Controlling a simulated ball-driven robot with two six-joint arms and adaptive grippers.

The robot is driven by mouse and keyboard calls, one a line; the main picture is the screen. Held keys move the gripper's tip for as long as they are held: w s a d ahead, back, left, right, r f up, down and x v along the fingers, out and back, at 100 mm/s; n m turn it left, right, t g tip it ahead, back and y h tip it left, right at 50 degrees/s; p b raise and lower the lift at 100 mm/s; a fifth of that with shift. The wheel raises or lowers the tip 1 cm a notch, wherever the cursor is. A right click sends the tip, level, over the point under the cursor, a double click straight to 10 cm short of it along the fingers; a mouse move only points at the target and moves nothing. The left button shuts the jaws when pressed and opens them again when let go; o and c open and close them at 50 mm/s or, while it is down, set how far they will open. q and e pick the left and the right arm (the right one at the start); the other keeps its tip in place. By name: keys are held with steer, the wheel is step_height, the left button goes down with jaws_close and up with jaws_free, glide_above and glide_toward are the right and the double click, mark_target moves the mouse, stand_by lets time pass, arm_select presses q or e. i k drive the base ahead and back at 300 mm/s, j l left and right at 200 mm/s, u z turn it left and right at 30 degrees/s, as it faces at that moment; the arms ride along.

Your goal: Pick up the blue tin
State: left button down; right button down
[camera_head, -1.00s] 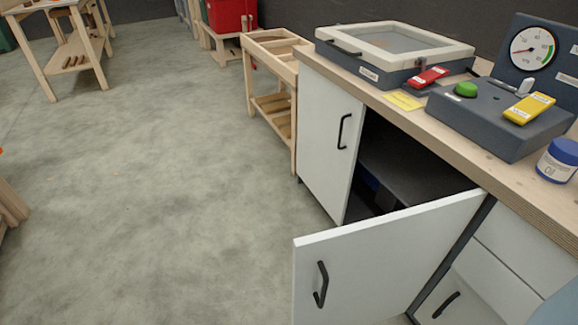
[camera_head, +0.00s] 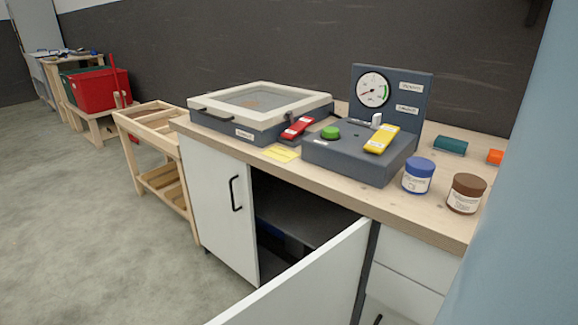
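The blue tin (camera_head: 418,175) is a small round jar with a blue lid and a white label. It stands upright on the wooden worktop (camera_head: 345,187) near the front edge, right of the grey control box. A similar brown tin (camera_head: 465,193) stands close to its right, apart from it. Neither of my grippers shows in the head view.
The grey control box (camera_head: 352,158) has a gauge (camera_head: 372,90), a green button and a yellow lever. A framed press (camera_head: 262,108) stands left of it. Below, a white cabinet door (camera_head: 310,285) hangs open into the room. Floor (camera_head: 85,215) at left is clear.

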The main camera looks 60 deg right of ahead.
mark_target(418, 173)
steer(key=z, duration=1.75)
